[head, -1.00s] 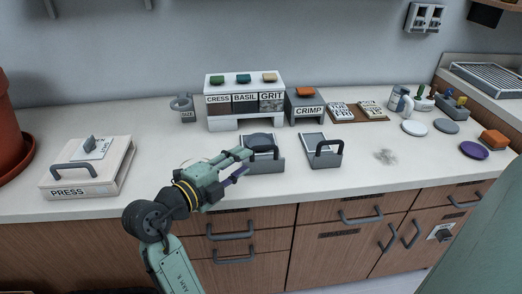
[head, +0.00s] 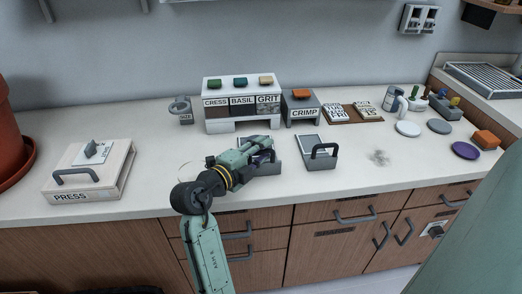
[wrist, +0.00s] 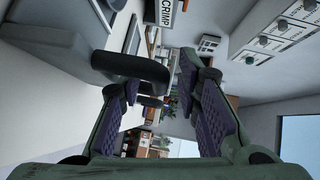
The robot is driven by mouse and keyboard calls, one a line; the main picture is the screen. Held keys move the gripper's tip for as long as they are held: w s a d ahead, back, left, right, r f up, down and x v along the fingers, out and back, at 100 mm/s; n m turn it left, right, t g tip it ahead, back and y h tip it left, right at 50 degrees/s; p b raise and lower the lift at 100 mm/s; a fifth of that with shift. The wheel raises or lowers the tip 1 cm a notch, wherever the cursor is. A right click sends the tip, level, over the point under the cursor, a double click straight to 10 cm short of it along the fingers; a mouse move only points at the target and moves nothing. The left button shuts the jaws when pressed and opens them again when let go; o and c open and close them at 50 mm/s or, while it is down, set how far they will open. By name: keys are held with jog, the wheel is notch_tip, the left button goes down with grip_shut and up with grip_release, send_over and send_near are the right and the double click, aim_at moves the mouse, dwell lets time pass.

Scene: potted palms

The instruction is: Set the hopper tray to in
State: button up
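The hopper tray (head: 272,167) is a grey tray on the counter in front of the hopper (head: 242,84), a white block labelled CRESS, BASIL and GRIT. The tray sits out in front of the hopper's opening. My gripper (head: 266,151) is over the tray from the left and hides most of it, including its handle, in the head view. In the wrist view my gripper (wrist: 168,105) is open, its purple-padded fingers apart. A dark curved handle (wrist: 130,67), seemingly the hopper tray's, is close beside the left finger. I cannot tell whether they touch.
A second handled tray (head: 318,160) stands just right, in front of the CRIMP block (head: 300,108). A PRESS box (head: 90,172) is at left. A grey cup-like holder (head: 181,110) is left of the hopper. Discs and small items fill the right end.

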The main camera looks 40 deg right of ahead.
grip_shut()
dwell(0.7)
